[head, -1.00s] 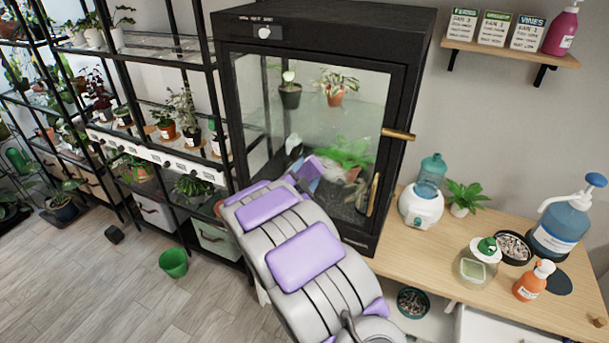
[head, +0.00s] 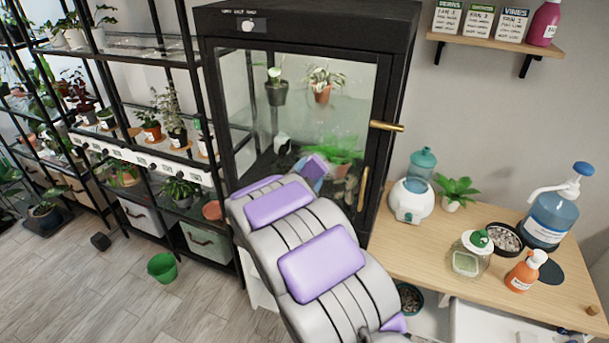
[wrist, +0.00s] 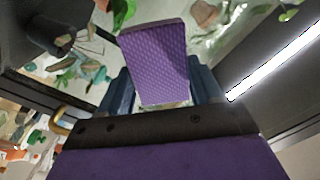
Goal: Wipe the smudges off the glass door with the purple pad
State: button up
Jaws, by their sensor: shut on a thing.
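The black-framed cabinet with the glass door (head: 240,120) stands in the middle of the head view. A hazy patch shows on the lower part of the glass, around the green plant; I cannot tell smudges from reflections. My arm reaches up to the lower part of the door. The purple pad (wrist: 157,60) shows in the wrist view, held between the blue fingers of my gripper (wrist: 158,88), which is shut on it. In the head view a small part of the pad (head: 315,167) shows beyond my arm, at the lower glass. I cannot tell whether it touches the glass.
A wooden table (head: 405,240) at the right holds a white humidifier (head: 411,200), a small plant, jars and bottles. Plant shelves (head: 150,130) stand at the left. A green bucket (head: 164,267) is on the floor. Brass door handles (head: 387,126) stick out at the door's right side.

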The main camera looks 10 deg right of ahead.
aim_at(321, 174)
jog(key=shift+s+d+b, duration=0.45)
jog(key=shift+d, duration=0.25)
jog(key=shift+s+d+b, duration=0.45)
jog(key=shift+d, duration=0.25)
jog(key=shift+s+d, duration=0.65)
jog(key=shift+d, duration=0.25)
jog(key=shift+s+d, duration=0.65)
jog(key=shift+d, duration=0.25)
jog(key=shift+r, duration=0.1)
jog(key=shift+w+a+r, duration=0.1)
jog(key=shift+w+a, duration=0.3)
jog(key=shift+a, duration=0.25)
jog(key=shift+w+a+r+p, duration=0.35)
jog(key=shift+w+a+p, duration=0.75)
jog(key=shift+a, duration=0.35)
jog(key=shift+w+a+r+p, duration=0.35)
jog(key=shift+w+a+p, duration=0.75)
jog(key=shift+a, duration=0.3)
jog(key=shift+w+a+r+p, duration=0.35)
jog(key=shift+w+a+p, duration=0.75)
jog(key=shift+a, duration=0.35)
jog(key=shift+s+d+f+b, duration=0.1)
jog(key=shift+s+d+b, duration=0.65)
jog(key=shift+s+d, duration=0.7)
jog(key=shift+s+d+r+b, duration=0.1)
jog(key=shift+s+d+b, duration=0.8)
jog(key=shift+d, duration=0.9)
jog(key=shift+s+d+f+b, duration=0.1)
jog(key=shift+s+d+b, duration=0.5)
jog(key=shift+s+d, duration=0.9)
